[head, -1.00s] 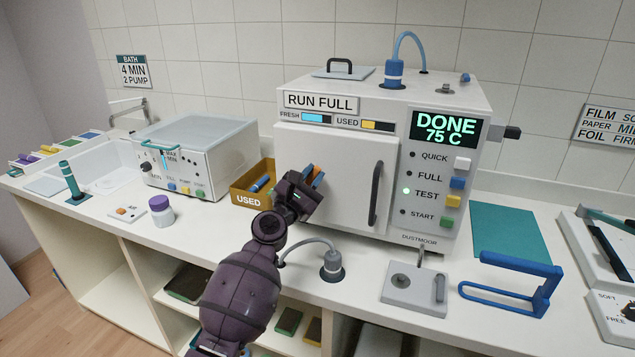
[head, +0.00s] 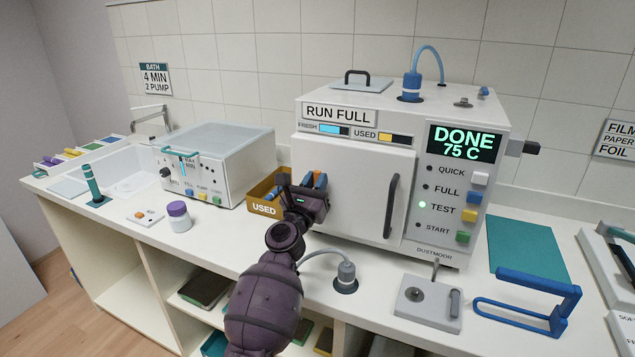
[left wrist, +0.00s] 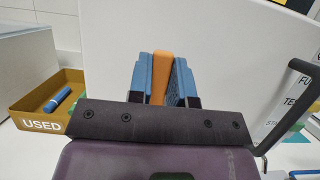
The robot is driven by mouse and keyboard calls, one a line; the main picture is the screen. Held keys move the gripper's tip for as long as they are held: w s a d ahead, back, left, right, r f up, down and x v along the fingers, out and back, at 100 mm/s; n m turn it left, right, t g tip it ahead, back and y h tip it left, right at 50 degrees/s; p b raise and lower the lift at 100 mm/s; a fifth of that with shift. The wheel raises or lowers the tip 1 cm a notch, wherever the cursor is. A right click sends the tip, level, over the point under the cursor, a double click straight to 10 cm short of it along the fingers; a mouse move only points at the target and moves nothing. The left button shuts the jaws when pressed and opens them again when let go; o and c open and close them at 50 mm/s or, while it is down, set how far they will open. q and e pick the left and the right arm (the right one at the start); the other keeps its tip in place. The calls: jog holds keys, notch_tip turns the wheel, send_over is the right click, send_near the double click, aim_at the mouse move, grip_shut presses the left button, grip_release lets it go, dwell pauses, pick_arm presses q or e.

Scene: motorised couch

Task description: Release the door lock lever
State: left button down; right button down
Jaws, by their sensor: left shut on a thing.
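An orange lever (left wrist: 160,78) stands close to upright in front of the white door (head: 352,180) of the machine that reads DONE 75 C. My left gripper (left wrist: 160,88) is shut on it, with a blue finger pad on each side. In the head view my left gripper (head: 314,183) is in front of the door's left part and hides most of the lever. The lever's base is hidden behind the gripper. The door looks closed, and its dark handle (head: 391,206) is to the right of the gripper. My right gripper is out of view.
The USED box (head: 264,208) with a blue item (left wrist: 57,99) is left of the gripper. A grey hose fitting (head: 346,277) stands on the counter below the door. A grey plate with a lever (head: 428,302) and a blue frame (head: 528,300) lie to the right.

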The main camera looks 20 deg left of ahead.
pick_arm(q)
jog(key=shift+f, duration=0.1)
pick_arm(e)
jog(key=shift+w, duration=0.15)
pick_arm(q)
jog(key=c, duration=1)
grip_release()
jog(key=shift+c, duration=0.2)
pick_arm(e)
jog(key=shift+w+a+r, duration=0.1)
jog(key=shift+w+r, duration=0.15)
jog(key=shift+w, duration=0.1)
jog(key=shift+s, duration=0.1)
pick_arm(q)
jog(key=v, duration=1)
jog(key=shift+s+b, duration=0.35)
jog(key=shift+b, duration=0.05)
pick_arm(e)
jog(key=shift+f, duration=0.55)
pick_arm(q)
jog(key=shift+f, duration=0.1)
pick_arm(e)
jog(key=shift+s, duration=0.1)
